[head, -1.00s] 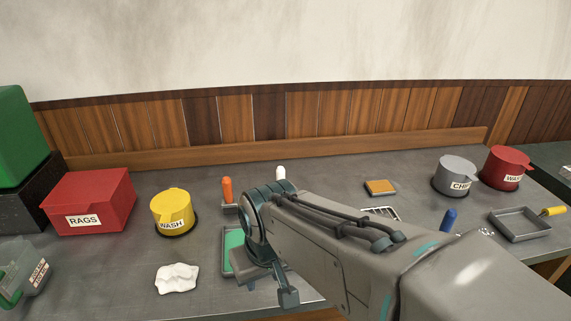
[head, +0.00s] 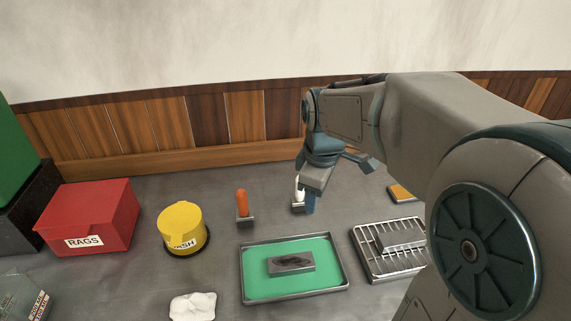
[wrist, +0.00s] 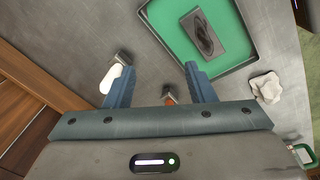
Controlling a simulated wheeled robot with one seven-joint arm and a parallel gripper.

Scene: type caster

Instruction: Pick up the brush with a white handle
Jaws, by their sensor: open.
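The brush with a white handle (head: 299,188) stands near the back of the counter in the head view, partly hidden by my gripper. In the wrist view its white handle (wrist: 109,80) is beside the left finger, just outside the jaws, with its grey block end above. My gripper (head: 311,205) points down at the white-handled brush, and its open fingers also show in the wrist view (wrist: 158,72). Nothing is held between them. A similar brush with an orange handle (head: 241,203) stands to the left; part of its handle (wrist: 168,98) shows between the fingers in the wrist view.
A green-lined tray (head: 245,290) with a dark block lies in front of the brushes. A metal rack tray (head: 361,262) is to its right. A yellow wash can (head: 181,224), a red rags box (head: 90,215) and a white cloth (head: 193,306) are to the left. The wall stands behind.

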